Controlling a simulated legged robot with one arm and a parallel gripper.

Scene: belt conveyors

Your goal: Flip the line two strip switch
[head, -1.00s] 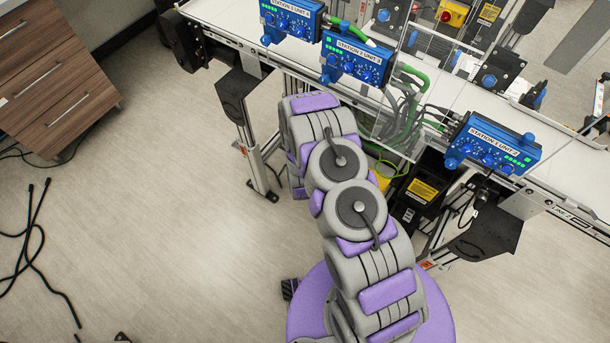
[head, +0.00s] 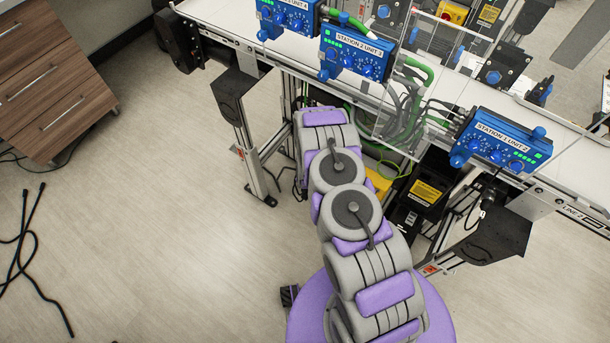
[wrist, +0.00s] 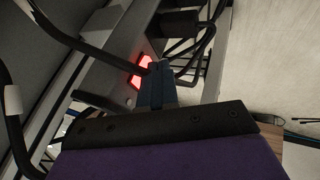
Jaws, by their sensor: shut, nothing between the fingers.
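In the wrist view a red lit switch (wrist: 142,72) glows on a dark strip under the conveyor frame. My gripper (wrist: 158,72) is shut and empty, with its dark blue-grey fingers reaching up toward the switch. The fingertips overlap the lower right side of the red glow and hide part of it. I cannot tell whether they touch it. In the head view my arm reaches under the belt's near edge, and the gripper and the switch are both hidden there.
Dark cables (wrist: 190,55) loop close to the right of the fingers, and other thick cables cross at left. Above, the conveyor (head: 215,20) carries blue station units (head: 500,140), a clear panel (head: 430,75) and green cables.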

